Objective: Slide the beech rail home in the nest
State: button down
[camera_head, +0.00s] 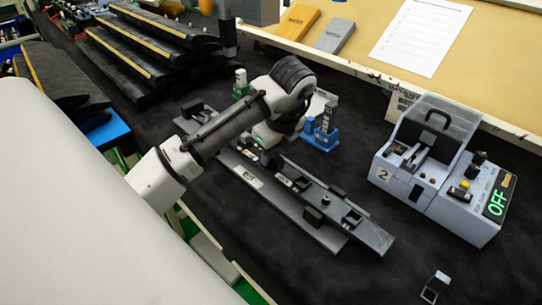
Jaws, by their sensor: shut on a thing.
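In the head view, a long dark grey rail (370,236) with small black blocks along it lies at the centre. It runs alongside a grey base plate (322,234) with a white label, which looks like the nest. No beech colour shows on this rail. My gripper (270,160) is low over the rail's upper left part, with its fingers mostly hidden by my wrist. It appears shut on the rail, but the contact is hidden. Whether the rail is fully seated in the plate cannot be told.
A blue clamp-like stand (322,135) is close right of my gripper, and a green one (241,84) behind it. A grey machine (440,165) reading OFF stands right. Dark stacked strips (150,45) lie at back left. A small grey clip (435,285) lies front right; dark mat between is clear.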

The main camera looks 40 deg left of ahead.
jog(key=shift+a+f+p, duration=0.1)
jog(key=shift+a+p, duration=0.2)
jog(key=shift+a, duration=1.2)
dwell(0.3)
jog(key=c, duration=1.2)
grip_release()
jog(key=shift+w, duration=0.1)
jog(key=shift+f, duration=0.1)
jog(key=v, duration=1.4)
